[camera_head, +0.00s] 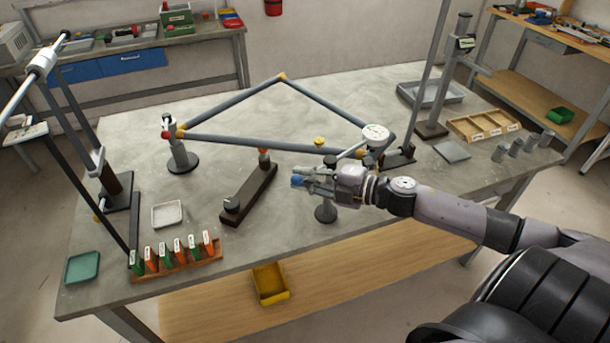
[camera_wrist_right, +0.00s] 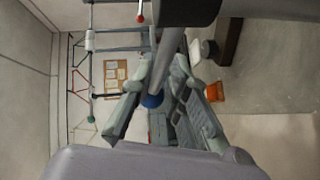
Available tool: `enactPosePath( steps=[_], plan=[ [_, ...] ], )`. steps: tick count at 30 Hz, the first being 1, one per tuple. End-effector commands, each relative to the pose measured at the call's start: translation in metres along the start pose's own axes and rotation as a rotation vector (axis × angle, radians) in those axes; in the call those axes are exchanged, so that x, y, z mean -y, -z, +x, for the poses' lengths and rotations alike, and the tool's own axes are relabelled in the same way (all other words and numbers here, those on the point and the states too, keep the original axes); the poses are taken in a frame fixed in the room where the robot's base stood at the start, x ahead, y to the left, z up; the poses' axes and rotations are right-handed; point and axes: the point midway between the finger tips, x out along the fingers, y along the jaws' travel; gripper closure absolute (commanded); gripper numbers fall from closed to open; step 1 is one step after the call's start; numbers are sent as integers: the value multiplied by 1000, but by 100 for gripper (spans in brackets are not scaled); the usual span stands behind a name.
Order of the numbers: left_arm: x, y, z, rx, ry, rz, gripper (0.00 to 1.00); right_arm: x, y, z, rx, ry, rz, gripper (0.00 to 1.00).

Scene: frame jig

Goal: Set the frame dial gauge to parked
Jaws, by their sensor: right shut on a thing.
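The dial gauge (camera_head: 375,134) has a round white face and sits by the right corner of the grey tube frame (camera_head: 270,143), above the bench. A pale arm runs from it down toward my right gripper (camera_head: 312,178). My right gripper is shut, with a blue knob (camera_head: 297,181) at its fingertips. In the right wrist view the blue knob (camera_wrist_right: 152,100) shows between the fingers, beside a grey bar (camera_wrist_right: 166,65). A short post with a round base (camera_head: 325,213) stands below the gripper. The fingers hide part of the grip. My left gripper is not in view.
The frame rests on supports, one a round-based stand (camera_head: 182,160) at left. A dark bar block (camera_head: 250,195) lies left of my gripper. A rack of labelled tags (camera_head: 178,262) stands at the front left. Tall posts (camera_head: 440,75) rise at the back right.

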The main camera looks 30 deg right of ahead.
Motion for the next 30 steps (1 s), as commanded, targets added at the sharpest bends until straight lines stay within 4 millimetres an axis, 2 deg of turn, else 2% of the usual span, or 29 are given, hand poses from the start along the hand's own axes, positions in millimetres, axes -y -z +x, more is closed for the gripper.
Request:
enactPosePath(
  steps=[3,21,30],
  plan=[
    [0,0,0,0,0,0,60,-5,-1,0,1,-8,-2,100],
    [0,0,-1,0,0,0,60,-10,-1,1,2,-15,-3,100],
    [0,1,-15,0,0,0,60,-16,2,12,65,-34,11,100]
  ],
)
